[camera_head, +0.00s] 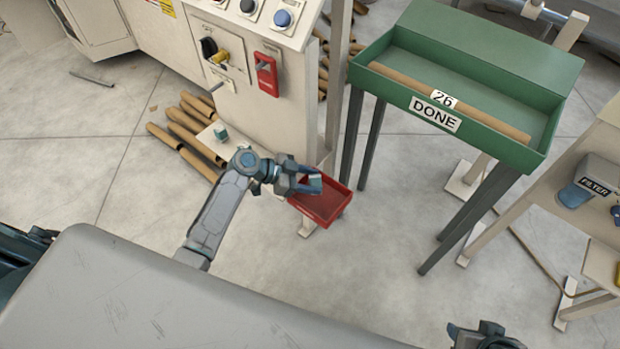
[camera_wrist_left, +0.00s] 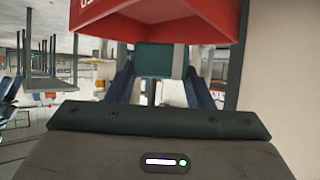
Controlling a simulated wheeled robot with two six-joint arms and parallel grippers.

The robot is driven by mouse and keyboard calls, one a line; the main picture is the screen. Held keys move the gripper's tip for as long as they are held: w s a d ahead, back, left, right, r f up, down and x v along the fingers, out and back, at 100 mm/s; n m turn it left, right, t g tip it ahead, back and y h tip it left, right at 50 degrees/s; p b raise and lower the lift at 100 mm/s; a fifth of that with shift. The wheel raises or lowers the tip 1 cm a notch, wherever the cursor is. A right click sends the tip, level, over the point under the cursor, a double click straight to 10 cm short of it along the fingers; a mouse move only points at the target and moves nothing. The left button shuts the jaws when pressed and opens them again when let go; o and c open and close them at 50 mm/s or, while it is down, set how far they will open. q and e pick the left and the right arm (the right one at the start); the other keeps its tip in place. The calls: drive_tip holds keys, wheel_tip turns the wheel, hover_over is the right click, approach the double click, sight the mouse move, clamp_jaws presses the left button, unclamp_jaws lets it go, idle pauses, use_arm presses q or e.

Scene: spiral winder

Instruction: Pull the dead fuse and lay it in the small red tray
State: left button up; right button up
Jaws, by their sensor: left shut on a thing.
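My left gripper (camera_head: 303,183) is shut on a small dark teal block, the fuse (camera_head: 316,182). In the head view the fuse overlaps the back left part of the small red tray (camera_head: 325,208). In the left wrist view the fuse (camera_wrist_left: 154,60) sits between the blue fingers of my left gripper (camera_wrist_left: 160,85), next to the red tray wall (camera_wrist_left: 200,28). I cannot tell whether the fuse touches the tray. The visible tray floor looks empty. A similar teal block (camera_head: 220,132) stands on a white shelf to the left. My right gripper (camera_head: 485,338) shows partly at the bottom edge.
The cream machine cabinet (camera_head: 228,93) with knobs and a red switch (camera_head: 266,73) stands behind the left arm. A green DONE bin (camera_head: 470,75) on legs holds a cardboard tube. Cardboard tubes (camera_head: 187,128) lie on the floor.

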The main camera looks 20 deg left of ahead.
use_arm(q)
drive_tip(key=o, duration=1.1)
drive_tip(key=shift+c, duration=0.2)
drive_tip(key=v, duration=1.1)
drive_tip(key=shift+f, duration=0.1)
